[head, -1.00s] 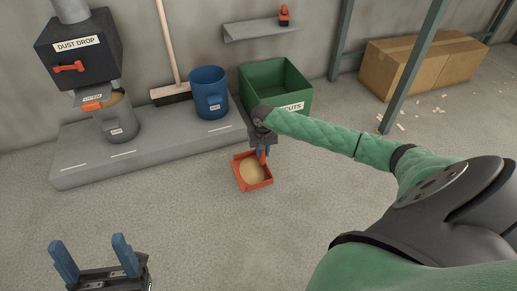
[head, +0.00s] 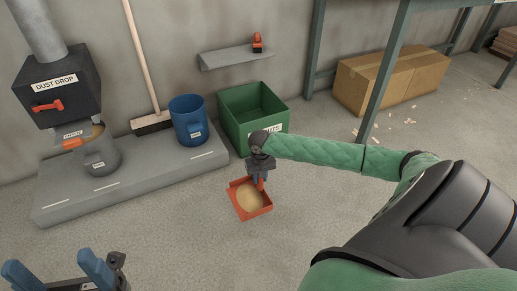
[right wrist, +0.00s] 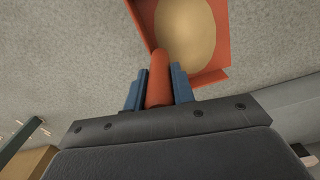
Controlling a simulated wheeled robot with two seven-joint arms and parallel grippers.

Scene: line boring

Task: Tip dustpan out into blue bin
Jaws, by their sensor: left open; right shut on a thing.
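The orange dustpan (head: 250,198) holds a heap of tan dust and is held over the concrete floor, in front of the green bin. My right gripper (head: 260,180) is shut on its handle; the right wrist view shows the blue fingers either side of the orange handle (right wrist: 159,80) and the dust heap (right wrist: 185,30) in the pan. The blue bin (head: 188,122) stands upright on the grey plinth, left of and behind the dustpan. Its inside bottom is hidden. My left gripper (head: 57,274) is open and empty at the lower left.
A green bin (head: 253,112) stands right of the blue bin. A broom (head: 152,122) leans behind. A cardboard box (head: 390,80) lies beyond a green post. Floor in front is clear.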

